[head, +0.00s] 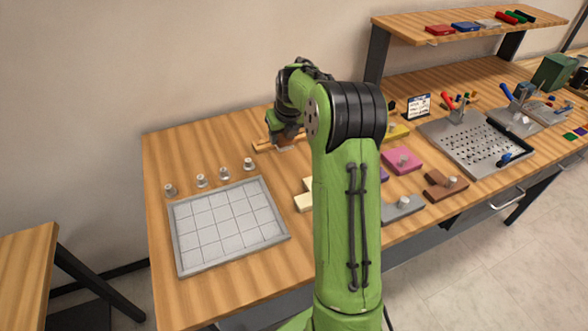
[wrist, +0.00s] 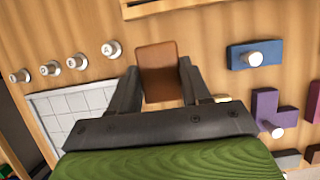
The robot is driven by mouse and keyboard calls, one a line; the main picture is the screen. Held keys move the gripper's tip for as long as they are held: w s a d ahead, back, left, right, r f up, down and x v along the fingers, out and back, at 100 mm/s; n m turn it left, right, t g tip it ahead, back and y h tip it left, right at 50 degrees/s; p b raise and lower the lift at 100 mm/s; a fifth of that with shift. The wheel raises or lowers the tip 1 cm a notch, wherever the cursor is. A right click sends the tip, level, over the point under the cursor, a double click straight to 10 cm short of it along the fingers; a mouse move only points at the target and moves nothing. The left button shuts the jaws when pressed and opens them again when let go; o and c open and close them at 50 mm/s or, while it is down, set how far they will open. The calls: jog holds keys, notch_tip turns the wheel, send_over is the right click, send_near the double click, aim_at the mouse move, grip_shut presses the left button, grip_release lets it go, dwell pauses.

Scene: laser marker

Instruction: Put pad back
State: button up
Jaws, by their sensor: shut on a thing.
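The pad (wrist: 158,60) is a brown block in the wrist view, between the two dark fingers of my gripper (wrist: 159,76). The fingers are shut on its two sides. Wood lies behind it; I cannot tell how high the pad is above it. In the head view my gripper (head: 287,139) is at the back of the table, beside a long wooden holder (head: 266,146). The pad is not clearly visible there. A strip of the holder shows at the top of the wrist view (wrist: 160,6).
A grey gridded tray (head: 230,225) lies at the left, with several knobbed stamps (head: 225,174) behind it. Coloured knobbed shapes, including a pink one (head: 402,160) and a brown one (head: 446,184), lie to the right. A perforated metal plate (head: 478,142) is farther right, below a shelf (head: 470,27).

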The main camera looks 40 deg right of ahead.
notch_tip(320, 180, down, 9)
jog(key=shift+f+b, duration=0.2)
jog(key=shift+b, duration=0.75)
jog(key=shift+f, duration=0.2)
jog(key=o, duration=1)
